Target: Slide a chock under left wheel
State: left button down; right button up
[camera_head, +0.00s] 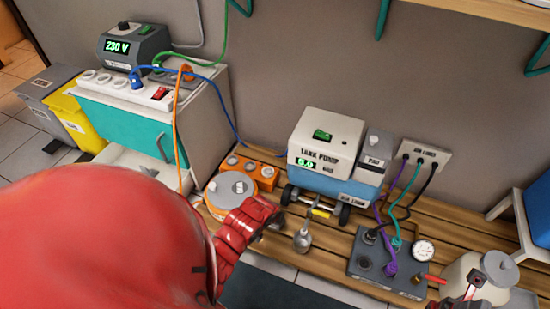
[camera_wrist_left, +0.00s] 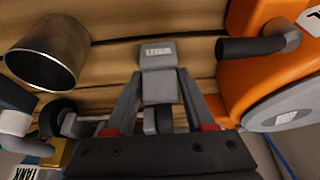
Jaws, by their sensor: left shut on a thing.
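The tank pump (camera_head: 323,150) stands on small dark wheels on the wooden bench. Its left wheel (camera_head: 289,195) and right wheel (camera_head: 344,214) show in the head view. My left gripper (camera_head: 270,218) is low over the bench, just in front of the left wheel. In the left wrist view its fingers are shut on a grey chock (camera_wrist_left: 158,72) with a white label. A dark wheel and axle (camera_wrist_left: 70,124) show left of the fingers; whether the chock touches the left wheel is hidden. My right gripper (camera_head: 472,285) is at the lower right, its jaws unclear.
An orange unit (camera_head: 267,178) and a round grey-topped canister (camera_head: 231,188) stand left of the pump. A metal cup-like piece (camera_head: 302,240) stands close right of my left gripper. A grey hose box (camera_head: 385,265) with a gauge is further right.

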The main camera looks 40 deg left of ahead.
pick_arm(q)
jog(key=shift+f, duration=0.3)
dwell(0.4)
jog(key=shift+w, duration=0.15)
jog(key=shift+w+a, duration=0.25)
jog(key=shift+w, duration=0.7)
jog(key=shift+w+a, duration=0.2)
jog(key=shift+w, duration=0.7)
jog(key=shift+c, duration=0.9)
grip_release()
jog(key=shift+s, duration=0.1)
